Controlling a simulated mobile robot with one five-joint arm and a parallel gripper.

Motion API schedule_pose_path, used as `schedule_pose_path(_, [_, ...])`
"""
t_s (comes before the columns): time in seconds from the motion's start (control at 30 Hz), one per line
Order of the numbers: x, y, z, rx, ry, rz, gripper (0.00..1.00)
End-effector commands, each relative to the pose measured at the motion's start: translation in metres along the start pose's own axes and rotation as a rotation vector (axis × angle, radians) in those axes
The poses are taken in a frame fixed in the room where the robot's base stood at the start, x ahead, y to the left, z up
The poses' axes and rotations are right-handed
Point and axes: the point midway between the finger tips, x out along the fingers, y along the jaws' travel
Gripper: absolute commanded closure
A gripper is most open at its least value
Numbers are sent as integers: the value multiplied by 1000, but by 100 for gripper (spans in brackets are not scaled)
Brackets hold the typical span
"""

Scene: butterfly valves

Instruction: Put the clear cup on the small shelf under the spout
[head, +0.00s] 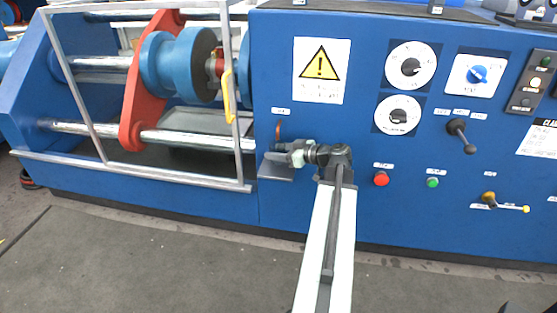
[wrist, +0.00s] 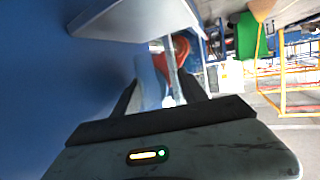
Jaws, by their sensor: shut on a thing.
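My gripper (head: 275,155) reaches in from the right at the blue machine front, just above the small shelf (head: 276,174) and below the copper-coloured spout (head: 278,130). In the wrist view the dark fingers of my gripper (wrist: 161,88) are shut on the clear cup (wrist: 150,91), which shows only faintly as a pale see-through shape between them. The pale shelf (wrist: 125,22) is close by, at the top of the wrist view. In the head view the cup is too small and clear to make out. I cannot tell whether it touches the shelf.
The blue panel (head: 330,215) rises right behind the shelf. A red button (head: 381,179) and a green button (head: 433,182) are to the right of my arm. A grey guard frame (head: 215,183) stands to the left. The grey floor (head: 180,265) in front is clear.

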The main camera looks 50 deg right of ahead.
Motion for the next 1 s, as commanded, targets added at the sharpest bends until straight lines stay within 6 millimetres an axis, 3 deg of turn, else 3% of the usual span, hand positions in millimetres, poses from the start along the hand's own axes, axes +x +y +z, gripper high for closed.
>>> schedule_pose_path(0.03, [5, 0, 16, 0, 0, 0, 89])
schedule_pose_path(0.13, [9, 0, 30, 0, 0, 0, 89])
schedule_pose_path(0.5, [8, 1, 31, 0, 0, 1, 89])
schedule_pose_path(0.53, [8, 1, 31, 0, 0, 1, 47])
schedule_pose_path(0.57, [8, 1, 30, 0, 0, 1, 41])
schedule_pose_path(0.93, [6, 1, 24, 0, 0, 2, 41])
schedule_pose_path(1.0, [-5, 1, 25, 2, 0, 4, 41])
